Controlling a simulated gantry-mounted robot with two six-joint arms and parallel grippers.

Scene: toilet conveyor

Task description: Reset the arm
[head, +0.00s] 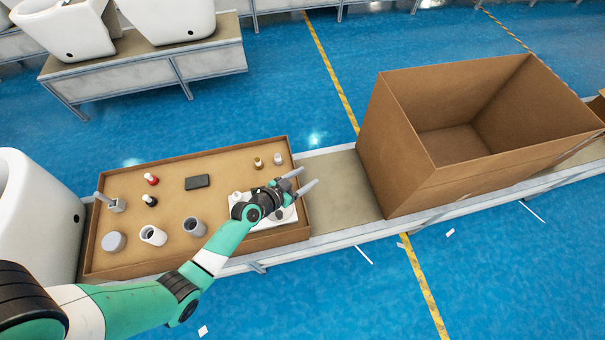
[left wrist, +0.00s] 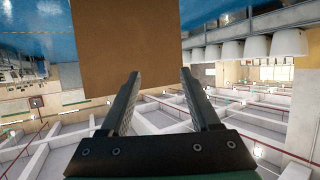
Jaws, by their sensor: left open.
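My left gripper (head: 304,182) is over the right end of the shallow cardboard tray (head: 226,163) in the head view, its fingers pointing right toward the conveyor. In the left wrist view its two fingers (left wrist: 159,100) are spread apart with nothing between them. A white part (head: 262,222) lies in the tray under the gripper and is partly hidden by it. My left arm reaches in from the lower left across the tray's front edge. My right gripper is in neither view.
A large open, empty cardboard box (head: 400,160) stands on the conveyor (head: 340,190) to the right. The tray holds several small parts, including a black block (head: 197,182) and a grey disc (head: 114,242). White toilets (head: 62,28) stand on a bench behind.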

